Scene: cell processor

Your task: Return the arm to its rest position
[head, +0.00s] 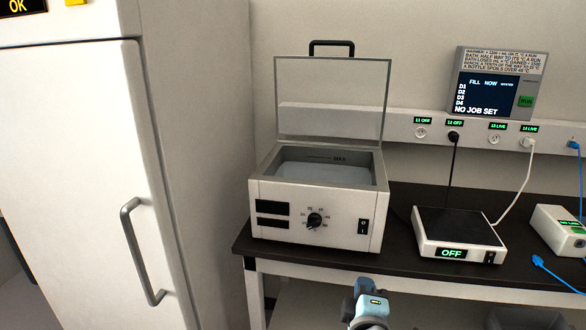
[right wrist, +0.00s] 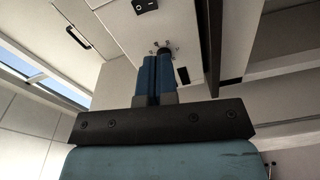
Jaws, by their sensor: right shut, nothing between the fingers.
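My right gripper (right wrist: 157,62) shows in the right wrist view with its two blue fingers shut together and nothing between them. In the head view my right arm, blue and white, comes up from the bottom edge, in front of the dark bench's front edge and below the water bath. Its fingertips are hard to make out there. My left gripper and left arm are not in view.
A water bath (head: 310,222) with its lid raised stands on the dark bench (head: 397,250). A flat unit reading OFF (head: 457,228) and a white box (head: 559,232) stand to the right. A tall white cabinet (head: 80,170) is at left. A control screen (head: 487,92) hangs above.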

